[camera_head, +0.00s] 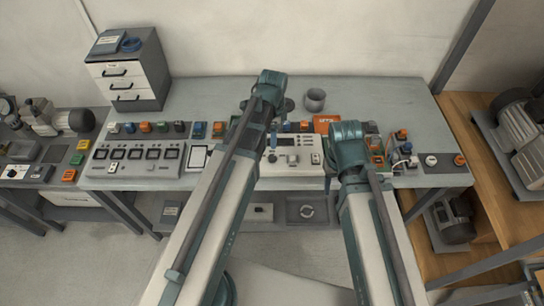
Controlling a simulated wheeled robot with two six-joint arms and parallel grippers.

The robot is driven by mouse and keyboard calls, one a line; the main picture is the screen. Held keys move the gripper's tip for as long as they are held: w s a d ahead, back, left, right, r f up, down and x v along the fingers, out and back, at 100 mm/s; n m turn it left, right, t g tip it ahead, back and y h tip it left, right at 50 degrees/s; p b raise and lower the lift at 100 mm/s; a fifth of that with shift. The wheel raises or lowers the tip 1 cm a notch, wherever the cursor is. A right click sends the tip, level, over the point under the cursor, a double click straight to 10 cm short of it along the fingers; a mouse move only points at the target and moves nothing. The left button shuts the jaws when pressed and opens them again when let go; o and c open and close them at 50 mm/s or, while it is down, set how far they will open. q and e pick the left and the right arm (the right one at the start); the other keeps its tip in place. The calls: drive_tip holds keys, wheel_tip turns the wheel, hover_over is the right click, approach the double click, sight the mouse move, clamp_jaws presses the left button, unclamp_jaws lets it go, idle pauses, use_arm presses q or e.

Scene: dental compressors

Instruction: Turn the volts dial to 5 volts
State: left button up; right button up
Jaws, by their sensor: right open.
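A white instrument panel (297,170) stands at the middle of the bench, with a small dark display (286,141) and small knobs (272,158) below it. I cannot read which knob is the volts dial or its setting. My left arm crosses the panel's left part and hides some of it. My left gripper (271,104) is beyond the panel, over the back of the bench; its jaws are mostly hidden. My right gripper (372,134) is open, to the right of the panel and apart from the knobs, partly hidden by its teal wrist.
A wide panel with several meters (135,154) lies at left, with coloured switch blocks (145,127) behind it. A grey cup (315,99) and an orange box (326,123) stand behind the middle panel. Small devices (403,148) crowd the right end.

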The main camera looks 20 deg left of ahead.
sight(272, 157)
use_arm(q)
drive_tip(key=f+b, duration=1.2)
drive_tip(key=shift+w+a+f, duration=0.1)
drive_tip(key=shift+w+f, duration=0.25)
clamp_jaws()
